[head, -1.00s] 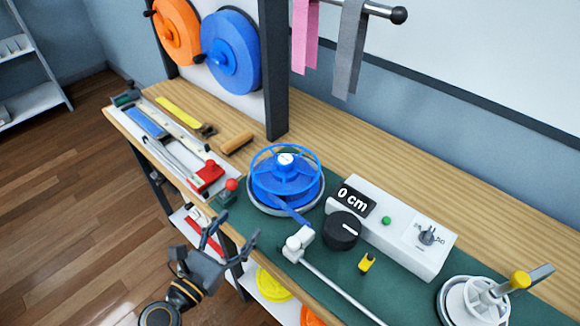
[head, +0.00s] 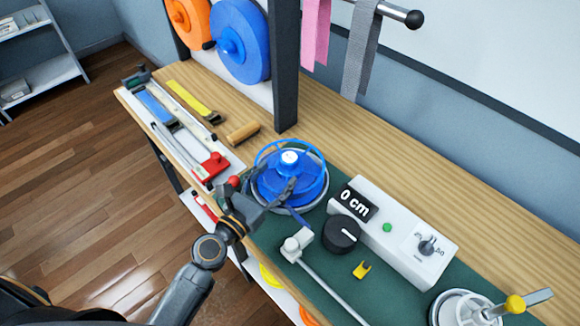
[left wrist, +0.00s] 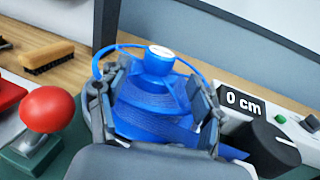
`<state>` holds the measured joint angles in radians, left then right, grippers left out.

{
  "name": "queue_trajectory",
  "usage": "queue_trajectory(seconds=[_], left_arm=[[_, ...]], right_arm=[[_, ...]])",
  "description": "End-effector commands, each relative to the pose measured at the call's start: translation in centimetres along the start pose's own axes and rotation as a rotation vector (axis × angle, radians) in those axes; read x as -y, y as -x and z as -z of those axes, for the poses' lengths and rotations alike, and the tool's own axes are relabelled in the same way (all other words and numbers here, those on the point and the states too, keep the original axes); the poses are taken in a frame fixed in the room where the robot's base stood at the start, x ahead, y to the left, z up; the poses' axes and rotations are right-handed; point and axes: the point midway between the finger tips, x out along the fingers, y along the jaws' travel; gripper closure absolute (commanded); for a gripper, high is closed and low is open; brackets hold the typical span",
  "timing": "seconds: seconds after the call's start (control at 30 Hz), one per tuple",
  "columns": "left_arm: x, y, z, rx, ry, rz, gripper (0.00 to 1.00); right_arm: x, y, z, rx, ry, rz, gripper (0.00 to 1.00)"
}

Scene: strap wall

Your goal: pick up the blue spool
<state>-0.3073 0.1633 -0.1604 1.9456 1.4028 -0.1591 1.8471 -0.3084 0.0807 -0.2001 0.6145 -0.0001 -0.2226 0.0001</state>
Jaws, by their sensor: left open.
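A blue spool (head: 283,179) with a rimmed top and a central knob sits on a round holder on the green mat; it also fills the middle of the left wrist view (left wrist: 155,112). My left gripper (head: 270,188) is open at the spool, its arm reaching in over the bench's front edge. In the left wrist view its fingers (left wrist: 158,92) stand on either side of the spool, with the knob showing between and beyond them. Whether they touch it I cannot tell. A larger blue spool (head: 239,47) hangs on the rack beside an orange one. My right gripper is out of view.
A red-knobbed lever (head: 234,182) stands close left of the spool. A white box with a "0 cm" display (head: 400,240) and black dial (head: 341,234) is on the right. A pivoting rod (head: 325,278) lies in front. A dark post (head: 285,80) rises behind.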

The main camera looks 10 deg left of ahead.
Motion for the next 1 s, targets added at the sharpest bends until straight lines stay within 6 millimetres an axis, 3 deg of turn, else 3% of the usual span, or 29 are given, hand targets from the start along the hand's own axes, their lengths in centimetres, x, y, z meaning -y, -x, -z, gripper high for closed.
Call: queue_trajectory(seconds=[0.2, 0.4, 0.67, 0.77, 1.0], left_arm=[[0.0, -2.5, -0.3, 0.002, 0.000, 0.000, 0.33], [0.0, -5.0, -0.1, 0.000, 0.000, 0.000, 0.33], [0.0, -5.3, 0.0, 0.000, 0.000, 0.000, 0.33], [0.0, -5.3, 0.0, 0.000, 0.000, 0.000, 0.49], [0.0, -5.3, 0.0, 0.000, 0.000, 0.000, 0.98]], right_arm=[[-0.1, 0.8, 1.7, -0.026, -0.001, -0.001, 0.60], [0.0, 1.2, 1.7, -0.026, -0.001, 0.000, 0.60], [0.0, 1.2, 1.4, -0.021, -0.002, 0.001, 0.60], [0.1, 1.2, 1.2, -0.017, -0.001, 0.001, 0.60], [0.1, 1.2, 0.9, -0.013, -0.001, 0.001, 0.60]])
